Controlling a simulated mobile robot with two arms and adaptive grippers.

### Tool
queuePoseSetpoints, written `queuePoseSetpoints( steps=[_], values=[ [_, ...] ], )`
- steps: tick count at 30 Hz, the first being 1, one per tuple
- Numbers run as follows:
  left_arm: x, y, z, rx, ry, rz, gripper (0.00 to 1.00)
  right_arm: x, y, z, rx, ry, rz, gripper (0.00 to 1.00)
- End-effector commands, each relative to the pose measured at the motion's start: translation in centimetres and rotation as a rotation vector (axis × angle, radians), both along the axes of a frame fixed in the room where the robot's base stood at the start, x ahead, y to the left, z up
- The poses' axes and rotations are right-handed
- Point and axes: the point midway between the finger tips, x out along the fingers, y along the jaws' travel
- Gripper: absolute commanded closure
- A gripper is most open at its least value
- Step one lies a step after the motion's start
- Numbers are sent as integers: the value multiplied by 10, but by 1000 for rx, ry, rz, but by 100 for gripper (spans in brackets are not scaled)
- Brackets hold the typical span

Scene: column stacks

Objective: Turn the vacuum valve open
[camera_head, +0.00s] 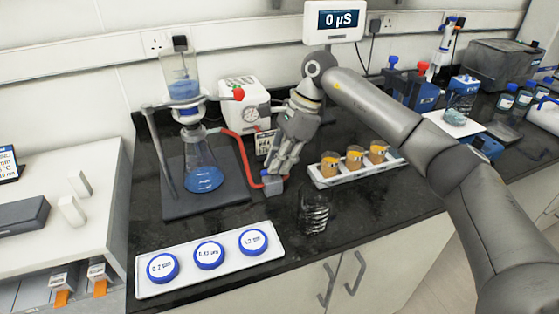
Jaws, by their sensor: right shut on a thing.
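The vacuum valve (272,185) is a small blue-grey block on the dark bench, in line with the red hose (240,155) near the filtration stand. My right gripper (279,170) reaches down from above with its fingertips at the top of the valve, shut on its handle. The fingers hide the handle, so its angle does not show. The filtration flask (203,172) stands on the dark stand base to the left, with blue liquid in it and in the funnel (182,85) above. A white pump (246,108) stands behind. My left gripper is not in view.
A white rack (320,181) with three amber-filled beakers stands right of the valve. A clear ribbed glass item (314,212) is in front. A white tray (272,255) with three blue-rimmed discs lies at the front edge. A meter (340,20) reads 0 µS.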

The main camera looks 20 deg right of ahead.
Motion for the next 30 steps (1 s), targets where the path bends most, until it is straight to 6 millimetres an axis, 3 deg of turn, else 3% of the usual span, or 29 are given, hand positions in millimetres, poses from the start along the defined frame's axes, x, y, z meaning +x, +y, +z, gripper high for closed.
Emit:
queuePoseSetpoints(
  steps=[1, 2, 7, 19, 30],
  values=[
    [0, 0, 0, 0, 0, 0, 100, 0, 0, 1, -1, -3, 2, 100],
    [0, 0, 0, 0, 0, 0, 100, 0, 0, 1, -1, -3, 2, 88],
    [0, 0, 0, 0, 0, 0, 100, 0, 0, 0, 0, -3, 1, 68],
    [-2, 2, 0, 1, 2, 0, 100, 1, -3, 7, -1, -3, -1, 68],
    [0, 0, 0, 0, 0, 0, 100, 3, -30, 74, 1, -5, -2, 68]
  ],
)
